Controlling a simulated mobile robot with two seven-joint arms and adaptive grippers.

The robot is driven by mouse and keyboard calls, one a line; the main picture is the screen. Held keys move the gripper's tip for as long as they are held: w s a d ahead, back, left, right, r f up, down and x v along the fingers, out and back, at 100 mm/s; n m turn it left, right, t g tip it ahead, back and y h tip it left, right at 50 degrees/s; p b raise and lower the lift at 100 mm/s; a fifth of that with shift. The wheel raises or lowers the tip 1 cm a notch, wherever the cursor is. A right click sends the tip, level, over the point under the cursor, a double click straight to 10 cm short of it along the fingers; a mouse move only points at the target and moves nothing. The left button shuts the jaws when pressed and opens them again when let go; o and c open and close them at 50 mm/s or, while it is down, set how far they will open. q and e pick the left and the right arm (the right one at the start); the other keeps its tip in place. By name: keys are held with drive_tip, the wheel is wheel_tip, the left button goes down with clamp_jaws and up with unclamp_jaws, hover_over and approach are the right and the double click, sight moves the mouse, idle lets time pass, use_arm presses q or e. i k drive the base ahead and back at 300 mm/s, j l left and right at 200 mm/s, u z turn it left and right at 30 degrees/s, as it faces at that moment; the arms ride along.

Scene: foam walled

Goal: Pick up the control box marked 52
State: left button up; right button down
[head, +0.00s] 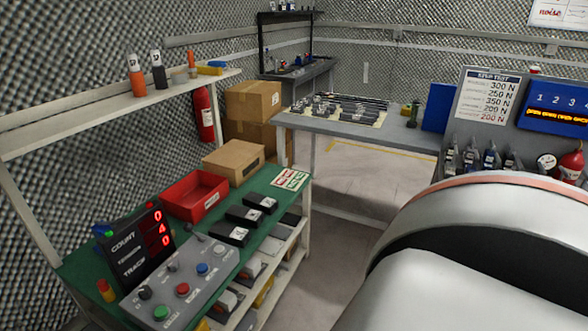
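Three small black boxes with white labels stand in a row on the green-topped bench in the head view. The far one (262,204) is by the bench's right edge, the middle one (243,217) is just nearer, and the near one (231,236) is beside the grey button panel. The label markings are too small to read, so I cannot tell which box is 52. Neither of my grippers is in view. A large white and black rounded part of mine fills the lower right.
The green bench (217,222) also holds a red bin (196,193), a cardboard box (233,159), a grey button panel (190,275) and a black count display (137,249). A grey table (400,132) stands behind. Clear floor (350,180) lies between.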

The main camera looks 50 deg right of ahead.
sight(267, 205)
drive_tip(key=l+z, duration=1.05)
drive_tip(key=i+j, duration=0.05)
